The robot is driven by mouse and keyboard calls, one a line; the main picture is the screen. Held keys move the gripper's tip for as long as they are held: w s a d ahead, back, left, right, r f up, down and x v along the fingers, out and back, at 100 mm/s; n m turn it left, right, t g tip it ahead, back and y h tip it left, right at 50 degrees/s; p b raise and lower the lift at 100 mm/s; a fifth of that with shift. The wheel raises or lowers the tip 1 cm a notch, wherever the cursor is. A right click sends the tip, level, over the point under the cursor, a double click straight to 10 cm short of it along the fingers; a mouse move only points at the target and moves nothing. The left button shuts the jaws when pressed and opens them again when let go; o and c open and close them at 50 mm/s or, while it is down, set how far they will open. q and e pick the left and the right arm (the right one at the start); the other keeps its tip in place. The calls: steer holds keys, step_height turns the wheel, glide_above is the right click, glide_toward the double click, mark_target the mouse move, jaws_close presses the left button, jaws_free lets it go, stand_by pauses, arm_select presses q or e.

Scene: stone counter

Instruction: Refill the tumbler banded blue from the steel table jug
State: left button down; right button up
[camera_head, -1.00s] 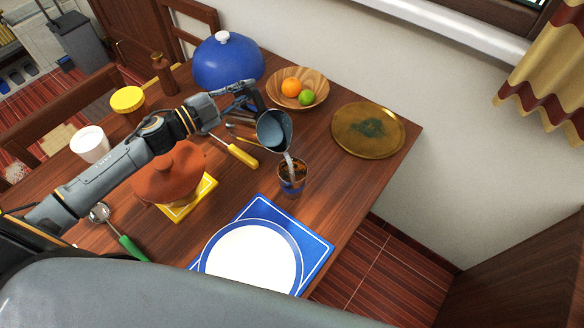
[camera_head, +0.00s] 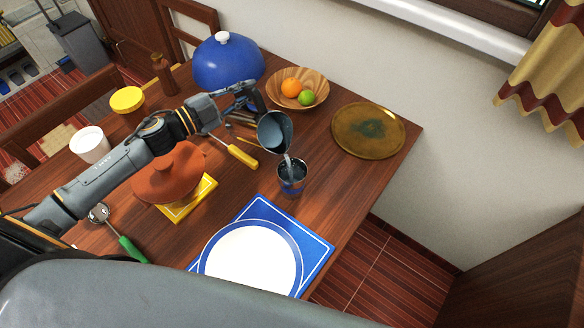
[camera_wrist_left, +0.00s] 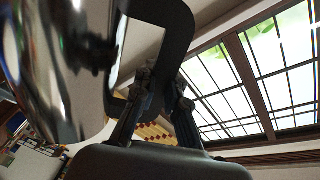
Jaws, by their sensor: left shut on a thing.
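The steel jug (camera_head: 274,131) is tilted over the blue-banded tumbler (camera_head: 292,177), its mouth toward the tumbler. A pale stream runs from its lip into the tumbler, which stands upright on the wooden table and shows grey-blue liquid inside. My left gripper (camera_head: 250,98) is shut on the jug's dark handle, behind the jug. In the left wrist view the jug's shiny body (camera_wrist_left: 60,65) fills the left side, and its dark handle (camera_wrist_left: 165,50) runs between the fingers of my left gripper (camera_wrist_left: 160,95). My right gripper is not in view.
A blue-rimmed plate (camera_head: 250,262) on a blue mat (camera_head: 315,247) lies in front of the tumbler. A fruit bowl (camera_head: 312,82), a blue dome (camera_head: 228,62) and a brass tray (camera_head: 368,131) stand behind.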

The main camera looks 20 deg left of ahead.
arm_select(q)
steer(key=shift+s+d+r+m, duration=0.2)
steer(key=shift+d+r+m, duration=0.15)
steer(key=shift+m, duration=0.15)
stand_by(2.8)
